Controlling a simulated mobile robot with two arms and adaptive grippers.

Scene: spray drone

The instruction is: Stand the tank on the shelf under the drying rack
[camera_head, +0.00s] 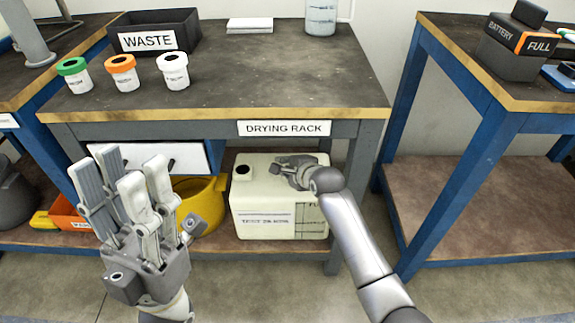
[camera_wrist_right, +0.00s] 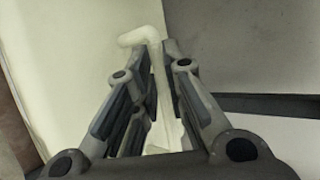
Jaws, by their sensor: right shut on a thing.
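The cream tank (camera_head: 265,212), with a dark cap and printed front, is upright in the lower right bay of the bench, below the DRYING RACK sign (camera_head: 284,128). Its base is at the front of the lower shelf (camera_head: 212,236); I cannot tell whether it bears on it fully. My right gripper (camera_head: 292,168) is at the tank's top, shut on its handle. The right wrist view shows the fingers (camera_wrist_right: 150,95) around the cream handle (camera_wrist_right: 158,70), with the tank body behind. My left gripper (camera_head: 120,168) is open and empty in front of the bench.
A yellow bucket (camera_head: 202,200) stands left of the tank, and a white drawer (camera_head: 145,157) hangs above. The bench leg (camera_head: 352,190) is close on the right. The benchtop holds a WASTE bin (camera_head: 155,32), capped jars (camera_head: 122,72) and a bottle (camera_head: 321,18).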

